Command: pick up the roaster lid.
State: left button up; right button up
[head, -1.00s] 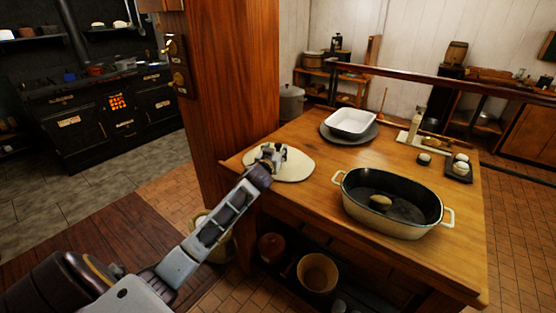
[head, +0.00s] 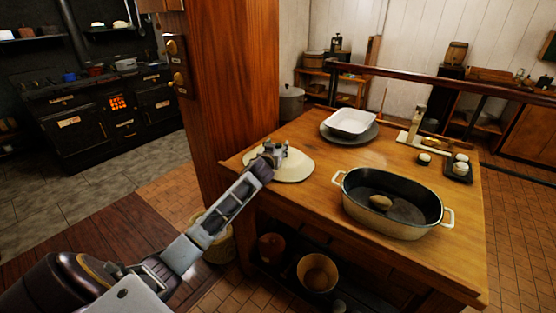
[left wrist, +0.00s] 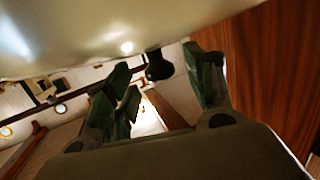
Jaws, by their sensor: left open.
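The roaster lid (head: 296,170) is a cream oval lying on the left end of the wooden table. It also fills the top of the left wrist view (left wrist: 100,28), with a dark knob (left wrist: 158,68) on it. My left gripper (head: 274,150) is over the lid's left part and hides some of it. In the left wrist view its fingers (left wrist: 163,68) are open, with the knob between them; I cannot tell whether they touch it. The open roaster (head: 392,203), cream outside and dark inside, stands to the right with a pale brown lump in it. My right gripper is not in view.
A wooden post (head: 232,90) rises close behind the lid. A white dish (head: 351,122) sits on a grey round plate behind it. A bottle (head: 416,125) and a dark tray (head: 458,173) with pale round things stand at the right. The table front is clear.

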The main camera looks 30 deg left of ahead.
pick_arm(q)
jog(key=shift+x, duration=1.15)
grip_shut()
jog(key=shift+r, duration=0.1)
